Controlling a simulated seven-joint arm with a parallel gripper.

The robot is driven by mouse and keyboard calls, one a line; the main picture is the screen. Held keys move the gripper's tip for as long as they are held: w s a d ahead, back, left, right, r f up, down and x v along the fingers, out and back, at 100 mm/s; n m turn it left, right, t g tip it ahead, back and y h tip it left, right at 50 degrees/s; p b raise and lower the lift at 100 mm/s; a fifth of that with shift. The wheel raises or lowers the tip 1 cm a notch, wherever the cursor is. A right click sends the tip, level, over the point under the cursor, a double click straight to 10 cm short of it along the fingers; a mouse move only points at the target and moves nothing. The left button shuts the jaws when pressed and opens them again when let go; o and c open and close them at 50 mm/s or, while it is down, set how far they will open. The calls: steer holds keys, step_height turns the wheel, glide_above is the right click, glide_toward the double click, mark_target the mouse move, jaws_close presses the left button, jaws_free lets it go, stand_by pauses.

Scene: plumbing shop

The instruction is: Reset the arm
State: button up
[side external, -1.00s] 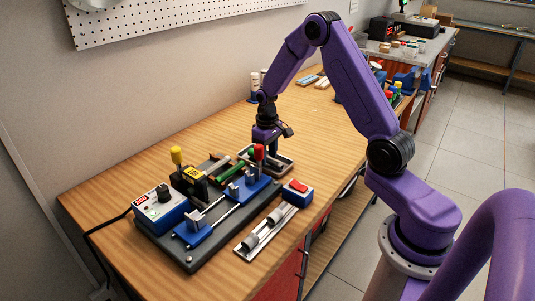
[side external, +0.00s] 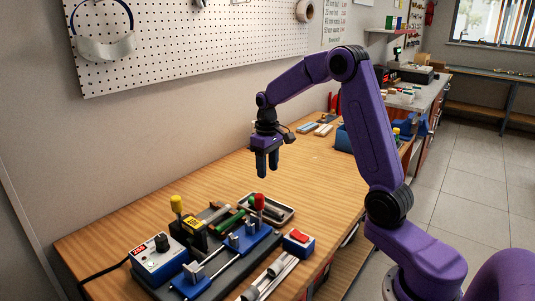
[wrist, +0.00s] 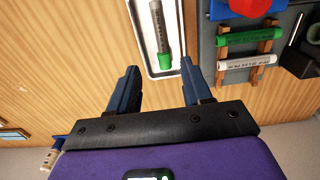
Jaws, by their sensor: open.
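My gripper (side external: 267,163) hangs above the wooden bench, fingers pointing down, open and empty. In the wrist view the two blue-black fingers of my gripper (wrist: 160,90) stand apart with only bench and tray beyond them. Below, a light metal tray (side external: 287,217) sits on the bench. In the wrist view the tray (wrist: 149,62) holds a dark rod with a green end (wrist: 164,60). My gripper is well above the tray and touches nothing.
A fixture board (side external: 233,270) carries blue clamps, a red-knobbed lever (side external: 259,202), a yellow-knobbed post (side external: 177,204) and a control box (side external: 158,258). In the wrist view, a green tube (wrist: 250,37) and a white tube (wrist: 248,62) lie on a rack. The bench's middle is clear.

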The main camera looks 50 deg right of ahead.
steer(key=s+a+r+n, duration=0.1)
steer(key=a, duration=0.2)
steer(key=s+a+r+n, duration=0.1)
steer(key=s+a+r, duration=0.1)
steer(key=a, duration=0.1)
steer(key=s+a+r, duration=0.1)
steer(key=a, duration=0.2)
steer(key=shift+s+a+r+n, duration=0.1)
steer(key=shift+s+r+n, duration=0.1)
steer(key=shift+r+n, duration=0.15)
steer(key=s+a+n, duration=0.3)
steer(key=s+a, duration=0.4)
steer(key=s, duration=0.1)
steer(key=s+f+n, duration=0.1)
steer(key=s+n, duration=0.2)
steer(key=s, duration=0.7)
steer(key=s+a+f+n, duration=0.1)
steer(key=s+n, duration=0.3)
steer(key=s, duration=0.6)
steer(key=shift+a+f, duration=0.3)
steer(key=shift+f, duration=0.35)
steer(key=shift+c, duration=0.3)
